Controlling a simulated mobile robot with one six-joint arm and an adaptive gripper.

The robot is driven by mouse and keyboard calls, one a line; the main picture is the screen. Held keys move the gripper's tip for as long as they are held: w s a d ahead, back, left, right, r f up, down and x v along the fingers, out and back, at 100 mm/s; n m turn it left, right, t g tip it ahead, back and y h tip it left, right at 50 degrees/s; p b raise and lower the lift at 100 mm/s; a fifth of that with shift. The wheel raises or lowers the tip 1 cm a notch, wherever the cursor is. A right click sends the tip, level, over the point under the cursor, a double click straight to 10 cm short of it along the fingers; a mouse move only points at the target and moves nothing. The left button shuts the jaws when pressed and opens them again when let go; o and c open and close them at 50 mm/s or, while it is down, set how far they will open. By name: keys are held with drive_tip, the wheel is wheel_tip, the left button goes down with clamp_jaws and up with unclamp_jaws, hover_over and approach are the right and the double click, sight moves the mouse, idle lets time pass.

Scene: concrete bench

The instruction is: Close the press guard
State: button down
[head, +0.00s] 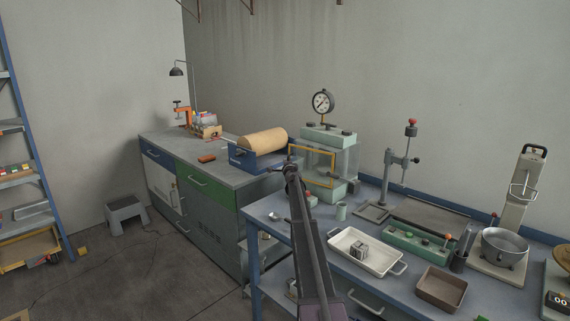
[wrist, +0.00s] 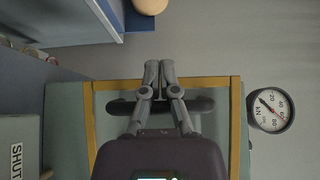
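The press (head: 328,137) is pale green with a round dial gauge (head: 322,102) on top; the gauge also shows in the wrist view (wrist: 270,110). Its guard, a clear panel in a yellow frame (head: 312,149), stands at the press's front left in the head view; whether it is ajar is hard to tell. In the wrist view the yellow frame (wrist: 89,125) surrounds a dark bar handle (wrist: 204,104). My gripper (wrist: 160,66) is in front of the handle, its fingertips together with nothing seen between them. Contact with the handle cannot be told. In the head view my gripper (head: 290,170) overlaps the frame's lower left.
A blue roll stand with a tan roll (head: 262,140) is left of the press. On the blue bench, a small green cup (head: 341,211), a white tray (head: 350,234) and a lever stand (head: 389,180) are near. A panel lettered "SHUT" (wrist: 17,160) shows at lower left in the wrist view.

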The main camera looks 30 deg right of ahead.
drive_tip(key=s+a, duration=0.2)
drive_tip(key=a, duration=1.1)
drive_tip(key=shift+a, duration=0.25)
drive_tip(key=shift+s, duration=0.1)
